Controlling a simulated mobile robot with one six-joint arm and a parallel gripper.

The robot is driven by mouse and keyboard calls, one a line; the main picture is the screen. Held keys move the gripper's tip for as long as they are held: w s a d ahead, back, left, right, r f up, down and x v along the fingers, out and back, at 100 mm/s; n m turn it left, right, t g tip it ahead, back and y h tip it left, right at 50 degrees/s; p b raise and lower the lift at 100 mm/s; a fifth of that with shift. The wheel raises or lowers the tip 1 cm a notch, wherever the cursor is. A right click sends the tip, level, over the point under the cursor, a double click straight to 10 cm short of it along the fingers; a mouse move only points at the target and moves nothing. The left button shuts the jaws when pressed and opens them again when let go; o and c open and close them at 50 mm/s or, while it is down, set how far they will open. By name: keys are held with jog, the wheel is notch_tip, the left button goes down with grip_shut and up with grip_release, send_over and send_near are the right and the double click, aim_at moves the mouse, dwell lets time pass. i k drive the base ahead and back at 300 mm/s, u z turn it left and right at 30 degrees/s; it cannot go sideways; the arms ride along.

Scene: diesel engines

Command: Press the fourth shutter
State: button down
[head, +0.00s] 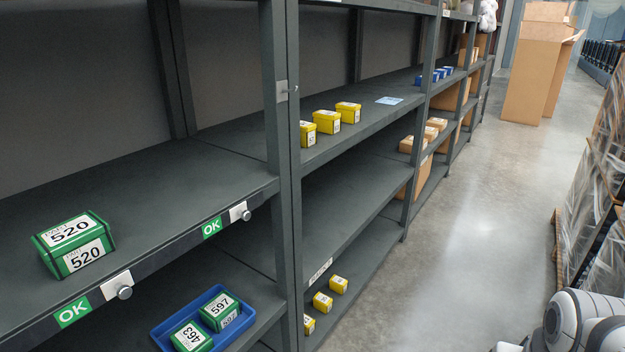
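No part in view is clearly marked as a shutter, and I cannot tell which would be the fourth. On the front edge of the near shelf are two white plates with round grey knobs: a nearer knob (124,292) and a farther knob (245,215). Left of each is a green OK label, the nearer label (73,311) and the farther label (212,227). A small light plate (285,91) sits on the shelf post. My gripper is not in view; only white and grey parts of my arm show at the bottom right.
A green box marked 520 (75,244) stands on the near shelf. A blue tray (165,331) below holds two green boxes. Yellow boxes (326,121) stand farther along. The concrete aisle (470,205) is clear; wrapped pallets (592,190) line its right, cardboard boxes (533,75) its far end.

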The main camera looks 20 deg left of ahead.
aim_at(240, 211)
jog(key=u, duration=0.65)
jog(key=i, duration=1.05)
jog(key=u, duration=0.7)
jog(key=k, duration=0.55)
jog(key=u, duration=0.35)
jog(key=i, duration=0.65)
jog(key=z, duration=0.25)
